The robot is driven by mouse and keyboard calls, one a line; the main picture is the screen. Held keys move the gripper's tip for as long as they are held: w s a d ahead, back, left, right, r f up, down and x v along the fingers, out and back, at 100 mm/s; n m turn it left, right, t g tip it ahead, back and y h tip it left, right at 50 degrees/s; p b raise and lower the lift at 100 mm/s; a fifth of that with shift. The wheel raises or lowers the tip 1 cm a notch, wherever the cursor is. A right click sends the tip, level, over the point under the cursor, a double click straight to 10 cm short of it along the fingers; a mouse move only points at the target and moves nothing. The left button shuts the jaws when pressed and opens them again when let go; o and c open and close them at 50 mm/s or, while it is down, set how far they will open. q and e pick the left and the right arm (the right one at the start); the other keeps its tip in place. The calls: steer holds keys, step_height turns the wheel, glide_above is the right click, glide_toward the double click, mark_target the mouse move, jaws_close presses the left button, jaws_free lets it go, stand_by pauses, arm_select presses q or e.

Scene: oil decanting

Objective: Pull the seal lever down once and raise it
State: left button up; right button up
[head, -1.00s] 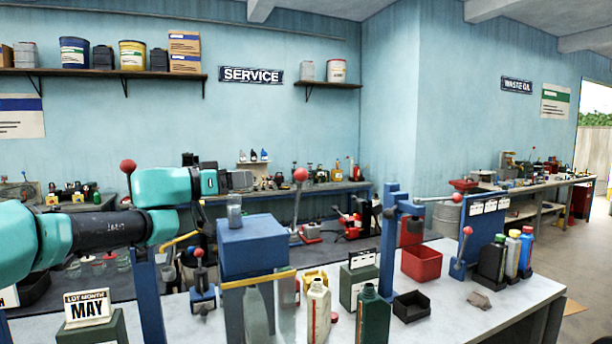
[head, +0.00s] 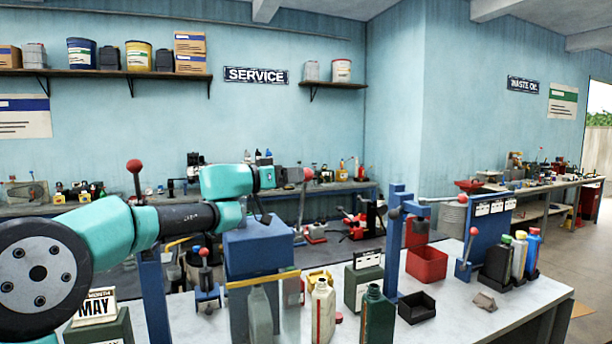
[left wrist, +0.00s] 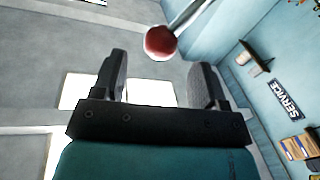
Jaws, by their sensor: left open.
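A lever with a red ball knob (head: 308,174) on a thin grey rod stands upright behind the blue box in the head view. My left gripper (head: 293,176) is level with the knob and close to its left side. In the left wrist view the red knob (left wrist: 160,42) shows just past the tips of my open left fingers (left wrist: 160,68), roughly centred between them. The fingers hold nothing, and contact with the knob cannot be told. My right gripper is not in view.
A blue box (head: 257,245) stands below my left gripper. Bottles (head: 323,310) stand in front of it. Other red-knobbed levers show at the left (head: 134,166) and right (head: 473,231). A red bin (head: 426,264) and a small black tray (head: 416,307) sit on the white bench.

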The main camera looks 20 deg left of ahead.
mark_target(307, 174)
arm_select(q)
steer(key=x, duration=0.5)
steer(key=shift+w+d, duration=0.15)
steer(key=shift+c, duration=0.3)
jaws_close()
